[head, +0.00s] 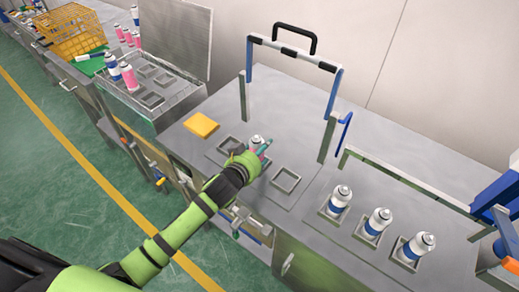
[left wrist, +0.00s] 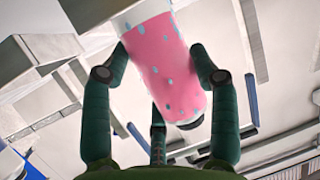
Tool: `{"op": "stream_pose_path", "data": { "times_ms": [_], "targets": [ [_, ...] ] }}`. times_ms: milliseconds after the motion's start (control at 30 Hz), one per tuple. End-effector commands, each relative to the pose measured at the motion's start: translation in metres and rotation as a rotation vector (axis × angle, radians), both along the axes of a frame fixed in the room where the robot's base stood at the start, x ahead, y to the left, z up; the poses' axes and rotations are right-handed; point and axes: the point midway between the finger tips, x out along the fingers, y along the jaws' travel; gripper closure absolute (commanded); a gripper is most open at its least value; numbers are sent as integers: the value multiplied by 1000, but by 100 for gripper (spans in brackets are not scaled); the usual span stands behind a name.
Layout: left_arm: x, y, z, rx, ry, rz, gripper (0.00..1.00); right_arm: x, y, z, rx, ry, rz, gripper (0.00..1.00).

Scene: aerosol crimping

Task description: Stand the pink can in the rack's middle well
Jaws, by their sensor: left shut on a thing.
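My left gripper (head: 262,150) is over the middle of the rack, a flat plate with square wells (head: 286,179). It is shut on the pink can (left wrist: 165,68), whose pink, blue-speckled side sits between the fingers in the left wrist view. In the head view only the can's pale top (head: 257,141) shows clearly beyond the hand. An empty well (head: 230,145) lies to the left of the hand and another to its right. The hand and can hide the middle well, so I cannot tell whether the can's base is in it. My right gripper is not in view.
A portal frame (head: 296,50) with a black handle stands behind the rack. A yellow block (head: 201,125) lies to its left. Blue-and-white cans (head: 340,200) stand in wells at the right. Pink cans (head: 126,36) and a yellow crate (head: 75,30) are at the far left.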

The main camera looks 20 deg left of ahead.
Motion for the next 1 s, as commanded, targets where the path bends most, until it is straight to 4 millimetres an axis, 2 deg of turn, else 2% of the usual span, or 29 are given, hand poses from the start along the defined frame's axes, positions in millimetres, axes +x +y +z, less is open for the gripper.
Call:
{"op": "stream_pose_path", "data": {
  "times_ms": [300,333,367,767,1000],
  "targets": [
    [0,0,-3,-1,-2,-1,77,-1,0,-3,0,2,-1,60],
    [0,0,-3,0,-1,0,32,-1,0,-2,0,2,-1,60],
    [0,0,-2,0,-1,0,30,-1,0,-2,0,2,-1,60],
    [-1,0,1,0,0,0,30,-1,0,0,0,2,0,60],
    [-33,4,12,0,1,-2,30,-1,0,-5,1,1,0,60]
  ]
}}
